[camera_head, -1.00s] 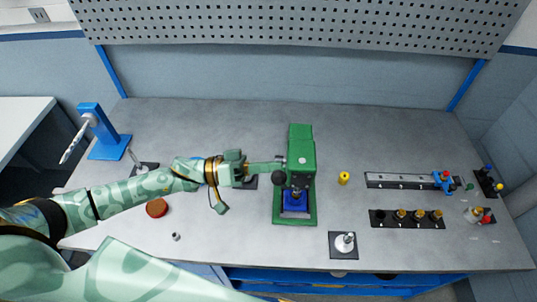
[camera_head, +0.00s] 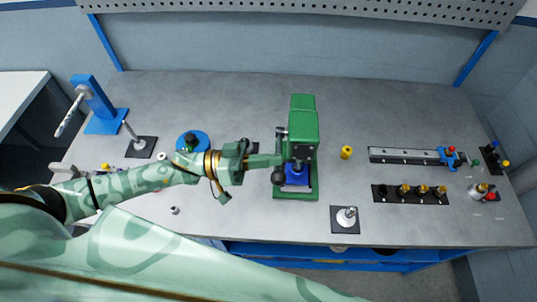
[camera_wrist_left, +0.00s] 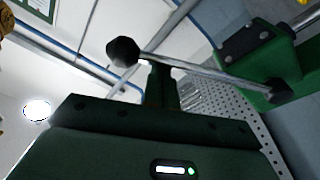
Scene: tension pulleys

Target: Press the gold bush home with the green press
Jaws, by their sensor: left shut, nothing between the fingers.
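The green press (camera_head: 304,118) stands near the middle of the bench, with a blue block (camera_head: 297,175) in its base under the ram. Its lever ends in a black knob (camera_head: 279,178) on the press's left side. In the wrist view the lever bar (camera_wrist_left: 205,71) and black knob (camera_wrist_left: 122,52) show just beyond my fingers. My left gripper (camera_head: 276,160) is shut and empty, its tips at the lever; I cannot tell if they touch it. I cannot make out a gold bush under the ram. My right gripper is not in view.
A yellow cylinder (camera_head: 346,152) stands right of the press. Farther right are a grey rail (camera_head: 404,156) and a black strip (camera_head: 381,193) with several gold-topped pieces. A silver part sits on a black pad (camera_head: 337,225) in front. The back of the bench is clear.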

